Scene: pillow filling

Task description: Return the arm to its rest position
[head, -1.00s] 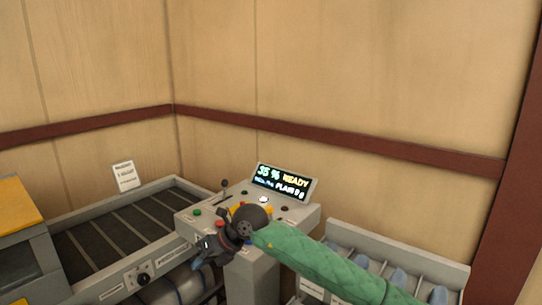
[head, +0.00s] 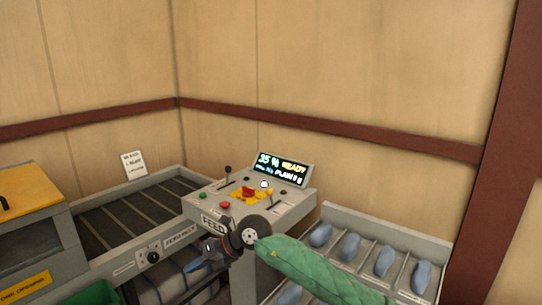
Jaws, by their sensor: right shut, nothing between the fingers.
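My right arm, in a green quilted sleeve, comes in from the bottom right of the head view. Its dark gripper (head: 200,262) is shut and empty, low in front of the control console (head: 290,214), with its tips pointing left. The console carries a lit display (head: 280,170) that reads about 35 % READY. A red button on a yellow plate (head: 250,194), a lever (head: 227,172) and small coloured buttons show on its top. My left gripper is out of view.
A conveyor (head: 135,215) lies left of the console, with a yellow-topped machine (head: 30,190) at the far left. A divided rack (head: 385,232) with several blue items stands at the right. A green bin (head: 95,295) shows at the bottom left. Wooden walls close off the back.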

